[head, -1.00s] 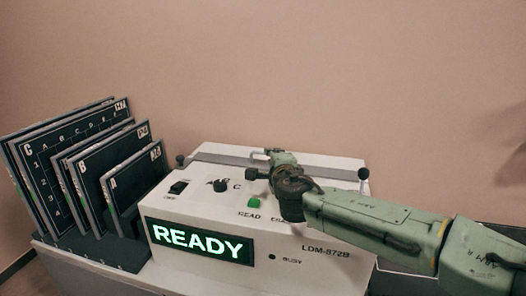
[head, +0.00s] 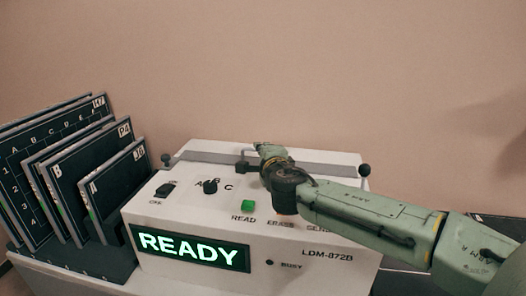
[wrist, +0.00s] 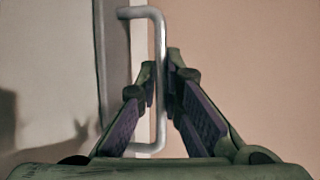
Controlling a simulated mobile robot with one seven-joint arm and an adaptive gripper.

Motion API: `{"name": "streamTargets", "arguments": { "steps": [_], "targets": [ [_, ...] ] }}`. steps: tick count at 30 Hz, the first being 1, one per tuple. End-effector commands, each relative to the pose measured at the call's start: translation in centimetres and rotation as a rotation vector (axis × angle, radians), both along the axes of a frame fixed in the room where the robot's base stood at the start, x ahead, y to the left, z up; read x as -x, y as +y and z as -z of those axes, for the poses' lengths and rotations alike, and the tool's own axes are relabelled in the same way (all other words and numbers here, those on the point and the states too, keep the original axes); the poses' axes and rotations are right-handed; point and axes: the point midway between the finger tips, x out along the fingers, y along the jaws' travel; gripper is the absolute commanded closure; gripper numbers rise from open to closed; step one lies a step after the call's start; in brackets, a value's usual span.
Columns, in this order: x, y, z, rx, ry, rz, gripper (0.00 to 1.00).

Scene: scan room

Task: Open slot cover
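The slot cover (head: 310,169) is a long grey strip along the top rear of the white LDM-872B machine (head: 330,274), with a dark knob at each end. It looks closed. Its handle (wrist: 160,80) is a silver U-shaped bar that runs upright in the wrist view. My gripper (wrist: 161,70) has one finger on each side of the bar. The fingertips are close together and appear shut on the handle. In the head view, my gripper (head: 262,150) is at the cover, and my arm hides part of the machine's top.
Black lettered panels (head: 113,195) stand in a rack left of the machine. The machine's top has a black switch (head: 165,190), a selector knob (head: 210,187) and a green button (head: 248,206). A lit READY display (head: 190,247) is on the front. A wall stands behind.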

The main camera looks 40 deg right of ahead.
Motion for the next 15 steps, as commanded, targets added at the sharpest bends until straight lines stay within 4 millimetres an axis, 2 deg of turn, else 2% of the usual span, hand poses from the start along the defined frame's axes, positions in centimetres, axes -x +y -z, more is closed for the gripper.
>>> {"name": "streamTargets", "arguments": {
  "steps": [15],
  "targets": [
    [0.00, 0.01, 0.08, 0.000, 0.001, 0.000, 1.00]
  ]
}}
